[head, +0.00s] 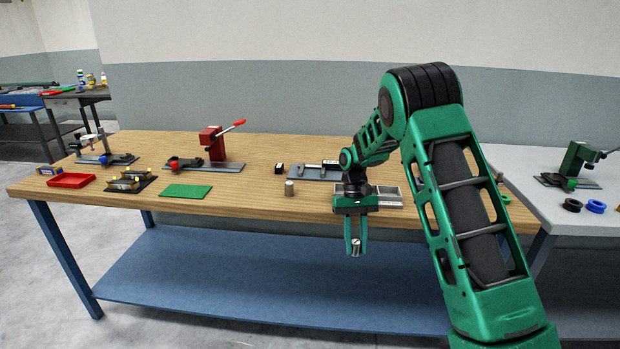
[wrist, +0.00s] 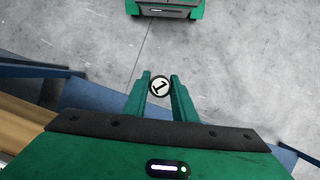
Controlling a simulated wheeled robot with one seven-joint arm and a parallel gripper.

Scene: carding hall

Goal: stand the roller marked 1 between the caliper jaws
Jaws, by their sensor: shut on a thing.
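My gripper (head: 356,246) is shut on a small metal roller (head: 356,250), held upright between the fingertips. In the wrist view the roller's pale round end (wrist: 159,86) shows a black 1, between the two green fingers (wrist: 159,92). In the head view the gripper hangs in front of the table's front edge, apart from the tabletop. A low grey-blue fixture with metal blocks on it (head: 308,171), which looks like the caliper, lies further back on the table, partly hidden by my arm. Its jaw gap cannot be made out.
Another metal roller (head: 289,187) stands on the wooden table (head: 235,206). A grey tray (head: 389,197) sits partly behind my gripper. A green mat (head: 187,191), a red tray (head: 71,180) and a red lever press (head: 214,146) stand left. A grey table (head: 535,207) adjoins right.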

